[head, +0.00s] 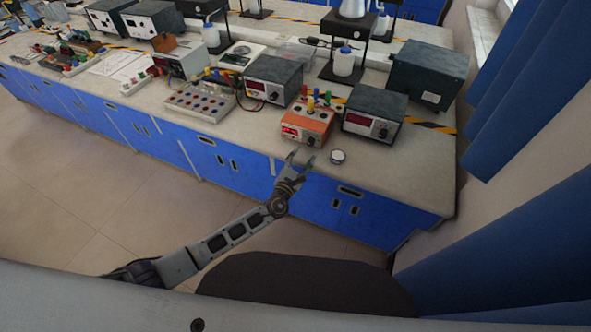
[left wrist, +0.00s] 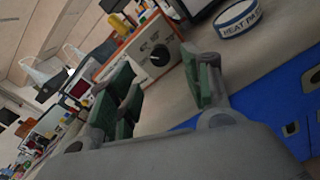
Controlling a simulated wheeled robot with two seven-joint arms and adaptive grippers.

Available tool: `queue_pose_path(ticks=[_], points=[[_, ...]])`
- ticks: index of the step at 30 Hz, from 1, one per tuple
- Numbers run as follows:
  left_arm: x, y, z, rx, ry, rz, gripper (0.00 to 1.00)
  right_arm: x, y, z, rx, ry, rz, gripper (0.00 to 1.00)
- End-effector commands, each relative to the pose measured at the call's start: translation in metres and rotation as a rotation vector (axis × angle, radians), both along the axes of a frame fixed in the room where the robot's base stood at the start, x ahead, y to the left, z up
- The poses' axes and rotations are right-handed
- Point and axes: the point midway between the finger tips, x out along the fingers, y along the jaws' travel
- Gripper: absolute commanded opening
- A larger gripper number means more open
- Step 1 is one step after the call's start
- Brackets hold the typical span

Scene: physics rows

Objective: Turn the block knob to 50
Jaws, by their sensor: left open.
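The orange block (head: 307,124), a box with a red display and coloured pieces on top, stands near the bench's front edge. Its dark round knob (head: 311,141) is on the front face. In the left wrist view the knob (left wrist: 160,55) shows on the block's pale front panel (left wrist: 150,42), with small dial marks too blurred to read. My left gripper (head: 300,157) is just in front of the block, open and empty. In the left wrist view its green-padded fingers (left wrist: 166,84) are spread, with the knob between and beyond them, apart from both. My right gripper is not in view.
A white round pad (head: 338,157) marked "HEAT PA", partly cut off, lies right of the block. Grey instruments (head: 373,112) and (head: 273,79) stand close on either side. The blue-fronted bench (head: 420,186) has free top at its right front.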

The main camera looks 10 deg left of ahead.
Motion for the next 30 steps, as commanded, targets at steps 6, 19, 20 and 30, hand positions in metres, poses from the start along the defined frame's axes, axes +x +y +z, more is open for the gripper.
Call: queue_pose_path(ticks=[6,19,20,30], points=[[-0.024,0.008,-0.001,0.001,0.001,-0.001,0.49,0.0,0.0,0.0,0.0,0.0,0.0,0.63],[-0.052,0.017,0.0,0.001,0.0,0.0,0.49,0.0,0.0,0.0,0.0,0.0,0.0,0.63],[-0.053,0.017,0.0,0.001,0.0,0.0,0.49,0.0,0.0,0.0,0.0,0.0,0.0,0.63],[-0.053,0.017,0.0,0.001,0.0,0.0,0.49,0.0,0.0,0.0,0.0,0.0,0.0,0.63]])
